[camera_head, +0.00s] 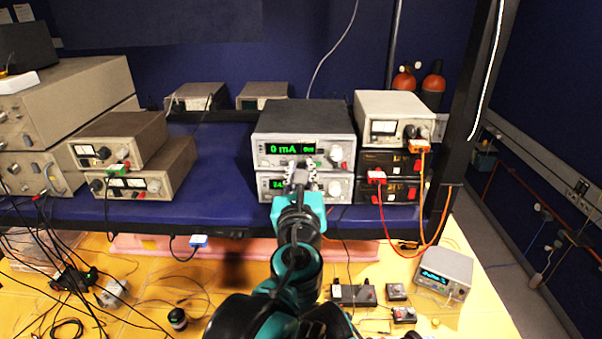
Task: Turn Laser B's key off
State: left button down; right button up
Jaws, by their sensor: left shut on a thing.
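Two grey laser controllers are stacked on the blue shelf in the middle of the head view. The upper controller (298,119) shows a green "0 mA" on its display, with a small green word beside it too blurred to read. The lower controller (264,190) shows a green number beginning with 2, mostly covered. I cannot read which one is Laser B. My left gripper (300,174) is at the controllers' fronts, around where the two meet, and is shut on a small key that its fingers hide. The key's angle cannot be seen. My right gripper is not in view.
A white-topped unit (393,105) on dark boxes, with red and orange cables, stands right of the controllers. Beige instruments (122,137) stand at the left. The yellow lower table (150,272) holds loose cables, small boxes and a small display unit (444,270).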

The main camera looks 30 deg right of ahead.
pick_arm(q)
jog(key=shift+n+b, duration=1.35)
jog(key=shift+n, duration=6.45)
jog(key=c, duration=1.4)
grip_release()
